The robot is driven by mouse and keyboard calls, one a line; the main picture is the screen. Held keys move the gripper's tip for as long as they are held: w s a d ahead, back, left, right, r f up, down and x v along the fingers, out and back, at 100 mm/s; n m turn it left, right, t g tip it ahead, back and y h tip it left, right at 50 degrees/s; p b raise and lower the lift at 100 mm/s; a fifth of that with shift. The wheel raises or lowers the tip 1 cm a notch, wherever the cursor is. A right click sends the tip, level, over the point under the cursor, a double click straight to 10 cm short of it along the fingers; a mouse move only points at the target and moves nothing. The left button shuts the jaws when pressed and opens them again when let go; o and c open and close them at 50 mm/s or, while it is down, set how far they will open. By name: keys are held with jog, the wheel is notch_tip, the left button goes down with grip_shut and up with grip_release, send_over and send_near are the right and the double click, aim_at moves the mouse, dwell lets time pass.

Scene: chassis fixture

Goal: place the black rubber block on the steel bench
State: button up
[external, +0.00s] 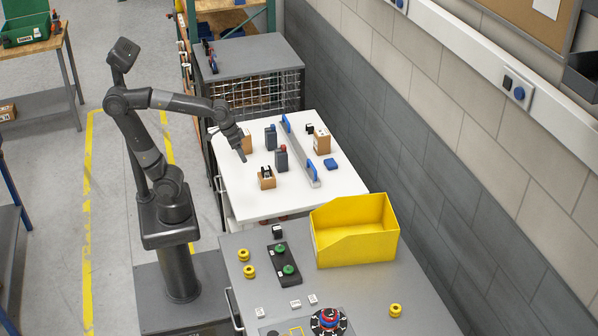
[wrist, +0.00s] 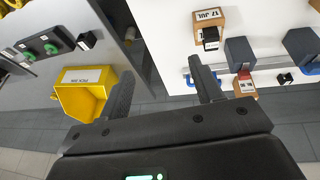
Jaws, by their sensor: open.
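Several small black blocks are in view, and I cannot tell which is rubber. One black block (external: 267,170) is at a cardboard box on the white table; a labelled black block is also at a box in the wrist view (wrist: 211,39). Another black block (external: 309,128) lies at the back of the white table, also in the wrist view (wrist: 285,78). A third black block (external: 278,231) stands on the grey bench (external: 405,283), likely the steel bench. My gripper (external: 242,155) is open and empty above the white table's left side; its fingers (wrist: 160,65) hold nothing.
A yellow bin (external: 355,232) stands at the back of the grey bench, near a box with green buttons (external: 287,262). The white table (external: 240,205) also holds a metal rail with blue ends (external: 300,152), dark grey blocks (external: 281,160) and boxes. The bench's middle has free room.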

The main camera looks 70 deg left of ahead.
jog(key=s+a+t+y, duration=0.1)
jog(key=s+a, duration=0.5)
jog(key=s, duration=0.1)
jog(key=shift+a+f+t, duration=0.25)
jog(key=shift+f+t, duration=0.1)
jog(key=shift+t, duration=0.05)
dwell(0.8)
